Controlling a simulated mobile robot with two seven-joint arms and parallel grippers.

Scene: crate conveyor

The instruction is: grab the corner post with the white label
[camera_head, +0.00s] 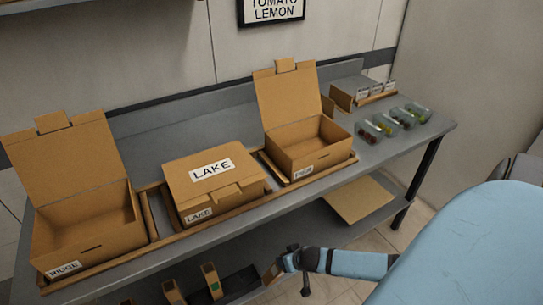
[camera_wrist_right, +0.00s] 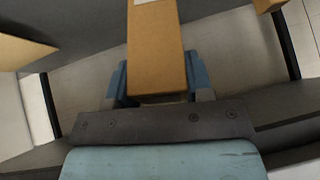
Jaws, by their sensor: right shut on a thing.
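My right gripper (camera_head: 284,264) is low at the front of the workbench's lower shelf. It is shut on a brown cardboard corner post (camera_head: 270,273), at the right end of a row of posts. In the right wrist view the post (camera_wrist_right: 157,60) stands between the two blue fingers of the gripper (camera_wrist_right: 158,84), and part of a white label (camera_wrist_right: 147,2) shows at its far end. To the left are a post with a green label (camera_head: 209,275) and another post (camera_head: 173,293). My left gripper is out of view.
On the bench stand an open RIDGE box (camera_head: 85,235), a closed LAKE box (camera_head: 228,191) and another open box (camera_head: 310,157). Clear produce tubs (camera_head: 400,119) sit at the right end. A flat cardboard sheet (camera_head: 358,199) lies on the lower shelf.

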